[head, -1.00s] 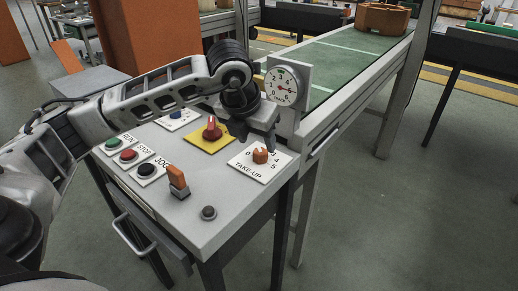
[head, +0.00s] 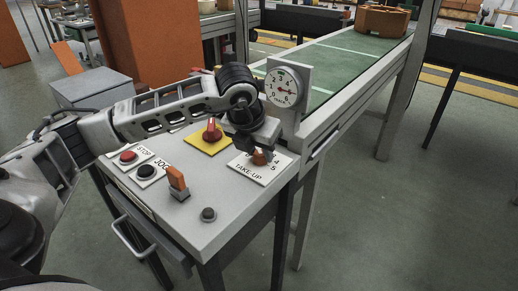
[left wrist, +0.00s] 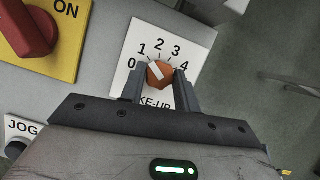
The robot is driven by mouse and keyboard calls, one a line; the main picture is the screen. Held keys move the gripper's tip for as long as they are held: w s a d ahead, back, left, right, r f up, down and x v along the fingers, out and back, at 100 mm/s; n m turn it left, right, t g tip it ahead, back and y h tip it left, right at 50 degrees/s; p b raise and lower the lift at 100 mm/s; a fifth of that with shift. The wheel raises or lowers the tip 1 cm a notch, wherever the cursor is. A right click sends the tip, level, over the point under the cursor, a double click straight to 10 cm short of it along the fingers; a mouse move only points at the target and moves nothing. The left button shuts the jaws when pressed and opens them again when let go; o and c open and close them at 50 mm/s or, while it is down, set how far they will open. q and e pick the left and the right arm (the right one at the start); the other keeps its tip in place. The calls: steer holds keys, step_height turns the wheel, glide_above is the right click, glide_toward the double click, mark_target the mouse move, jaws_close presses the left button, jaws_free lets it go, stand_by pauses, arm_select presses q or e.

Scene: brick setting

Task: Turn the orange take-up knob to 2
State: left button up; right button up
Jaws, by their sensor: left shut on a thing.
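The orange take-up knob (head: 260,157) stands on a white plate (head: 270,173) lettered TAKE-UP, near the console's right edge. My left gripper (head: 257,153) reaches down over it and partly hides knob and numbers in the head view. In the left wrist view the gripper (left wrist: 161,82) is shut on the knob (left wrist: 160,74), one finger on each side. The knob's white mark points up and left, roughly toward the 1. The numbers 0 to 4 show around it on the plate (left wrist: 192,32). My right gripper is not in view.
A round dial gauge (head: 283,88) stands behind the knob. A red knob (head: 212,130) on a yellow plate, red and black push buttons, an orange switch (head: 177,180) and a small dark button (head: 209,214) are on the console. A green conveyor belt (head: 335,58) runs behind.

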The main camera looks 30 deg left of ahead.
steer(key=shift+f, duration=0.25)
arm_select(q)
steer(key=shift+m+b, duration=0.4)
steer(key=m+h+b, duration=0.1)
steer(key=m, duration=0.2)
steer(key=shift+a+m+h, duration=0.1)
steer(key=shift+m+h, duration=0.2)
steer(key=shift+h, duration=0.1)
steer(key=shift+m+h+b, duration=0.3)
steer(key=shift+m, duration=0.5)
steer(key=shift+m+g, duration=0.3)
steer(key=shift+m, duration=0.2)
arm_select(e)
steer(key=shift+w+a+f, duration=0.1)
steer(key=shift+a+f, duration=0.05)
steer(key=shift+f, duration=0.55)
arm_select(q)
steer(key=shift+a, duration=0.1)
steer(key=o, duration=1)
steer(key=shift+c, duration=0.2)
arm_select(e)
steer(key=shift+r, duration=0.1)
